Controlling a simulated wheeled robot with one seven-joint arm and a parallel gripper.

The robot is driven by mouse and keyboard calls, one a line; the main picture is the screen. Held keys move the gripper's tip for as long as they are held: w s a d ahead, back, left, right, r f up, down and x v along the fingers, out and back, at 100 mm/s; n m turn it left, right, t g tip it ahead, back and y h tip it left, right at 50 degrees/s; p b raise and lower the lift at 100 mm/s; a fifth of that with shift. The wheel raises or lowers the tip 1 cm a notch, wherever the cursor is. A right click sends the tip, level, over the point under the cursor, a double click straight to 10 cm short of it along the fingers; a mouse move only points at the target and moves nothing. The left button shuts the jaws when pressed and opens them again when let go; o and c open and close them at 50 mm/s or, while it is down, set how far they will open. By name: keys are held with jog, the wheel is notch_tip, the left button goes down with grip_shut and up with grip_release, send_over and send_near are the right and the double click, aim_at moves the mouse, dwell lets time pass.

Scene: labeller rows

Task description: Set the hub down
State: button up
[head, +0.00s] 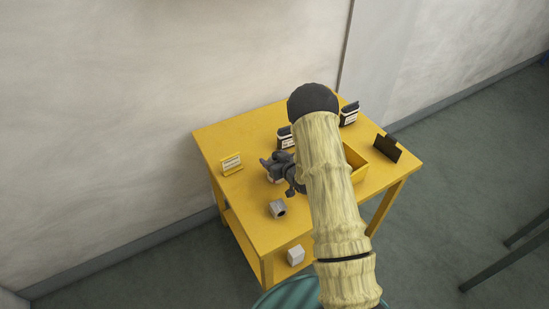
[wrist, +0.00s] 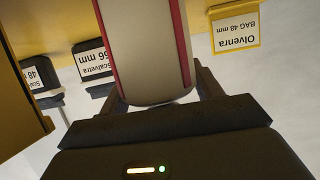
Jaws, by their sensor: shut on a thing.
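My gripper (head: 273,171) is over the left middle part of the yellow table (head: 255,216) in the head view. In the wrist view my gripper (wrist: 157,88) is shut on the hub (wrist: 146,45), a pale grey rounded piece with red stripes along its sides. One finger is on each side of it. In the head view the hub is mostly hidden by the gripper. I cannot tell whether its underside touches the table.
A yellow card stand (head: 232,164) labelled Olvenra is at the left. Black labelled holders (head: 285,139) (head: 349,115) stand at the back. A grey block with a dark hole (head: 278,209) is near the front. A yellow bin (head: 359,166) and dark panel (head: 388,149) are right.

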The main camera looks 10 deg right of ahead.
jog(key=shift+f, duration=0.1)
jog(key=o, duration=1.2)
jog(key=shift+s, duration=0.1)
jog(key=b+v, duration=0.2)
jog(key=v, duration=1)
